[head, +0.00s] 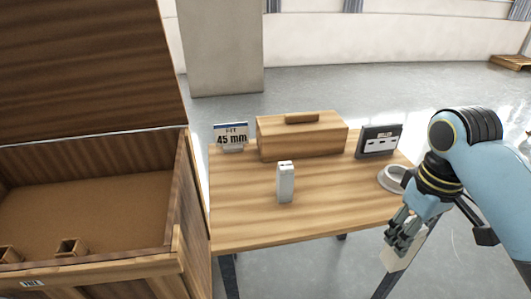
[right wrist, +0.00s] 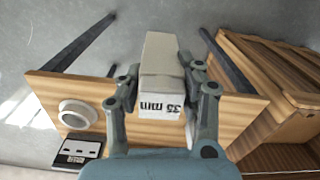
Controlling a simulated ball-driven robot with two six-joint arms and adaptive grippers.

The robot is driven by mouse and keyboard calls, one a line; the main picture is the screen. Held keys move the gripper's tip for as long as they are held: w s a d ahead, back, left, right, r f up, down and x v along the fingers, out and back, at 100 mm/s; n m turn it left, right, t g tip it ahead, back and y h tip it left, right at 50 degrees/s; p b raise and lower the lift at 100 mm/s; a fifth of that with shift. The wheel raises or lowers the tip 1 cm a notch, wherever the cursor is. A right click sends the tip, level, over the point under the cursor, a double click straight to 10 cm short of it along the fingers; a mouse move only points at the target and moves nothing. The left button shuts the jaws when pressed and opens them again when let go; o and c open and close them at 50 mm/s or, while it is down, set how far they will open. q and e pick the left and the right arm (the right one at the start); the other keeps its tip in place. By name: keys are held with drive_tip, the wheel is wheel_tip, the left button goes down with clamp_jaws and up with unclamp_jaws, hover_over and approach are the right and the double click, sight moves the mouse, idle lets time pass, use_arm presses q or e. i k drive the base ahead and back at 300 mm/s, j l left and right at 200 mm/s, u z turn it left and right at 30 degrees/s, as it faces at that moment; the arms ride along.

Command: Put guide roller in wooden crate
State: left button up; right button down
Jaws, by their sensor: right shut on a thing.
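My right gripper (head: 398,243) is shut on a pale, block-shaped piece (head: 404,258) off the table's front right corner. In the right wrist view the fingers (right wrist: 160,100) press on both sides of this piece (right wrist: 162,65), which is marked "35 mm". Another pale upright block (head: 286,184) stands on the table; I cannot tell which of the two is called the guide roller. The wooden crate (head: 178,205) stands open at the left with its lid raised. It also shows in the right wrist view (right wrist: 270,90). My left gripper is not in view.
The table (head: 245,220) holds a "FIT 45 mm" sign (head: 231,136), a closed wooden box (head: 300,138), a dark panel (head: 379,141) and a white ring (head: 392,178). Small wooden holders (head: 70,248) sit inside the crate. The table's front left is clear.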

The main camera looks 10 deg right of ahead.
sight(134, 247)
drive_tip(key=j+u, duration=0.1)
drive_tip(key=j, duration=1.7)
drive_tip(key=i+j+u, duration=0.1)
drive_tip(key=i+j, duration=0.55)
drive_tip(key=i, duration=0.1)
